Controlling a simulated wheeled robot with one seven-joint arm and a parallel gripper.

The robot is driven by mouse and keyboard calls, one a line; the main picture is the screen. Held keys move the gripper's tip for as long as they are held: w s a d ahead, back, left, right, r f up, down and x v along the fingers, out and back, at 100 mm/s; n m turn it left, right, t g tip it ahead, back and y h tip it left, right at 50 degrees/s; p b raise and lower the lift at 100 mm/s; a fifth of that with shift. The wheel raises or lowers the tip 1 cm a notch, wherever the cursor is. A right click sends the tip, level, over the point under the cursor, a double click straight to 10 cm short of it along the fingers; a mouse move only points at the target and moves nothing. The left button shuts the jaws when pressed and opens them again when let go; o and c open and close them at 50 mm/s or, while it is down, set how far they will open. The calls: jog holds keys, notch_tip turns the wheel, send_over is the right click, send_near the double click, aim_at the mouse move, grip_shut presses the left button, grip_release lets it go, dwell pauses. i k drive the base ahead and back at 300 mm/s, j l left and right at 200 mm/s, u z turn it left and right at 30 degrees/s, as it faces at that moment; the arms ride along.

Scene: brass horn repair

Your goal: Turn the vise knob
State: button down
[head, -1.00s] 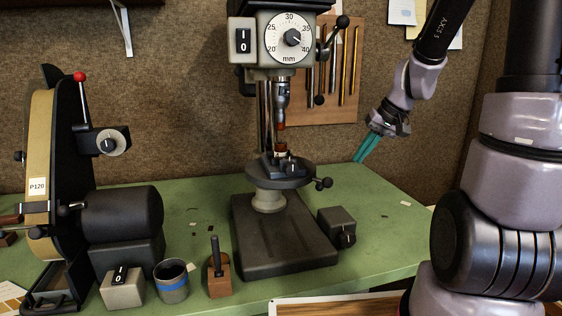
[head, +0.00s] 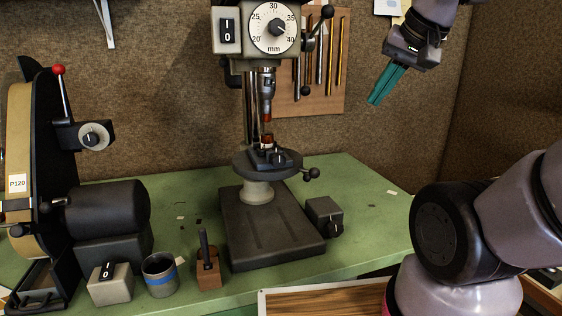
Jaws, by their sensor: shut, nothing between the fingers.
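A small dark vise (head: 260,157) sits on the round table (head: 248,170) of the drill press, in the middle of the head view. Its dark round knob (head: 280,158) faces the front right. A small reddish-brown piece (head: 267,140) stands at the vise, below the drill's reddish tip; whether the jaws touch it is too small to tell. My gripper (head: 374,100) has green fingers, shut and empty. It hangs in the air to the upper right of the vise, pointing down and left, well apart from the knob.
The drill press has a dial (head: 274,27) and a feed lever at right. A ball-ended handle (head: 311,174) sticks out right of the round table. A grey box with a knob (head: 324,217) stands right of the base. A belt sander (head: 108,210) and cup (head: 160,275) are left.

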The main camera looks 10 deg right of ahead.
aim_at(279, 160)
jog(key=k+j+u, duration=0.1)
jog(key=k+j, duration=0.25)
jog(key=k+j+u, duration=0.1)
jog(key=k+j, duration=0.25)
jog(key=j, duration=0.15)
jog(key=k+j+u, duration=0.1)
jog(key=k+j, duration=0.2)
jog(key=j, duration=0.2)
